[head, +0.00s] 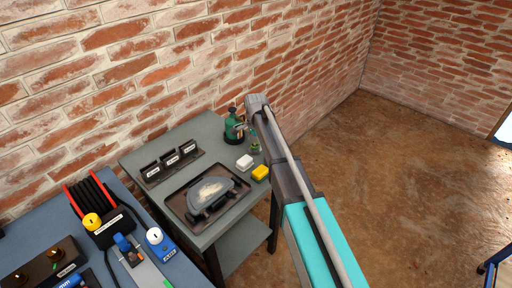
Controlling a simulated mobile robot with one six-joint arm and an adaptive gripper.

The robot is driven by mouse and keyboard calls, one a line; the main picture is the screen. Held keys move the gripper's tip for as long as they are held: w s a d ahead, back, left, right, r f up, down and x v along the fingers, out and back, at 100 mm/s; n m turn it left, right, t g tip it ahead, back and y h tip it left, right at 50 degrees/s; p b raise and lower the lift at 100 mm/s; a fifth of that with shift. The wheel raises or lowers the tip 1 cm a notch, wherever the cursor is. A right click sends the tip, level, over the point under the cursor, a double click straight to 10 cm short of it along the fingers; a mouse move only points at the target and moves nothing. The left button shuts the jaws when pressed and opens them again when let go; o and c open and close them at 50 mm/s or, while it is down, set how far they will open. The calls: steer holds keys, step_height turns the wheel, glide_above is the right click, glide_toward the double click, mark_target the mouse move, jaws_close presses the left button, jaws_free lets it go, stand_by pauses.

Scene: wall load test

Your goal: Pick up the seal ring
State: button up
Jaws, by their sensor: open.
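I cannot make out a seal ring for certain in the head view. A dark tray (178,205) on the grey-green bench (213,137) holds a grey half-round piece (213,191) with a pale patch on top and dark blocks along its near edge. My gripper (244,126) is at the far end of my arm, over the back right of the bench, beside a green bottle-like device (232,130). It is open, and its fingers are small and partly hidden by the wrist. I see nothing held in it.
A blue bench (45,218) with cables and tools is at front left.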

steer(key=shift+c, duration=0.2)
steer(key=c, duration=0.8)
steer(key=shift+o, duration=0.2)
steer(key=shift+r, duration=0.15)
step_height(320, 180, up, 3)
steer(key=p, duration=0.3)
steer(key=s+d+r+p, duration=0.2)
steer(key=s+r+p, duration=0.7)
steer(key=s, duration=0.4)
steer(key=shift+s+d+r+p, duration=0.35)
steer(key=shift+s+d+p, duration=0.05)
steer(key=shift+p, duration=0.1)
